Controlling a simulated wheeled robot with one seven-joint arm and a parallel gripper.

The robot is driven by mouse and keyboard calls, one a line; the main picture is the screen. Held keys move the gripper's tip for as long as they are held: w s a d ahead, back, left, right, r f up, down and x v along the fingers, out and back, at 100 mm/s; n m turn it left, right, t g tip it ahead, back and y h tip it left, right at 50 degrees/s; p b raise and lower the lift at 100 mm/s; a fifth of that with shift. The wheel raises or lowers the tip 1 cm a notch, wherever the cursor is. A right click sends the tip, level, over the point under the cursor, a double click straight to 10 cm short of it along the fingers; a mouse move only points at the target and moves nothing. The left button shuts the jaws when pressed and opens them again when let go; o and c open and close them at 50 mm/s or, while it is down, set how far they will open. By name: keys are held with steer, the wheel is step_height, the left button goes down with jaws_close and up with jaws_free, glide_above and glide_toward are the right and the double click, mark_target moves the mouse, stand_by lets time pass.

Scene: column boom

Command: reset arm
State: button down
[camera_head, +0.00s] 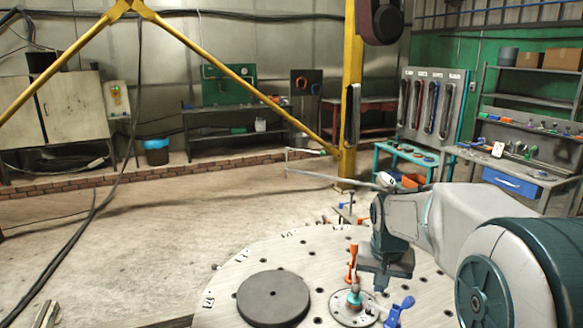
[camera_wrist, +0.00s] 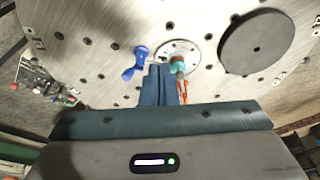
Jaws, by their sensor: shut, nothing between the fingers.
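My gripper (camera_head: 375,288) hangs over the right part of a round metal table (camera_head: 232,285) in the head view. In the wrist view its two fingers (camera_wrist: 158,72) are together, with nothing seen between them. They point toward a small round plate fixture (camera_wrist: 178,47) with a teal and red part (camera_wrist: 178,65) on it. In the head view this fixture (camera_head: 345,317) is just left of and below my gripper. Whether the fingertips touch it cannot be told.
A dark disc (camera_head: 273,298) lies flat on the table, left of the fixture. An orange tool (camera_head: 352,264) and a blue tool (camera_head: 398,311) stand close around the fixture. A yellow column (camera_head: 352,100) rises behind the table. Open floor (camera_head: 150,235) lies to the left.

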steer(key=s+a+n, duration=0.1)
steer(key=s+a, duration=0.1)
steer(key=s, duration=0.8)
steer(key=s+a+n, duration=0.2)
steer(key=s, duration=0.9)
steer(key=shift+a+f+n+t+y, duration=0.25)
steer(key=shift+n+t+y, duration=0.05)
steer(key=shift+y, duration=0.1)
